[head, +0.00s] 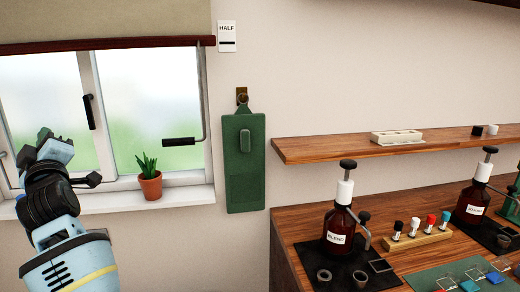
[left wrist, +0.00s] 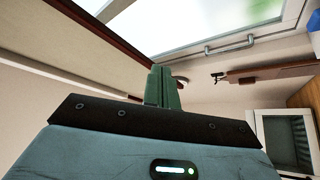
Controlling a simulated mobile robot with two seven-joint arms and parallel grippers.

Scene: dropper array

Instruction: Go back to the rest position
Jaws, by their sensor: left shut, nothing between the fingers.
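My left gripper (head: 46,148) is raised in front of the window at the left of the head view, pointing up. Its fingers are together with nothing between them. In the left wrist view the closed green fingers (left wrist: 164,86) stand up past the dark bracket. The gripper is apart from the potted plant (head: 150,178) on the sill and from the green hanging board (head: 240,165) on the wall. My right gripper is not in view.
A window crank handle (head: 180,142) sticks out right of my gripper, below the blind (head: 110,20). A wooden counter (head: 300,222) at right carries brown dispenser bottles, a rack of small droppers (head: 416,238) and mats. A shelf (head: 330,148) runs above it.

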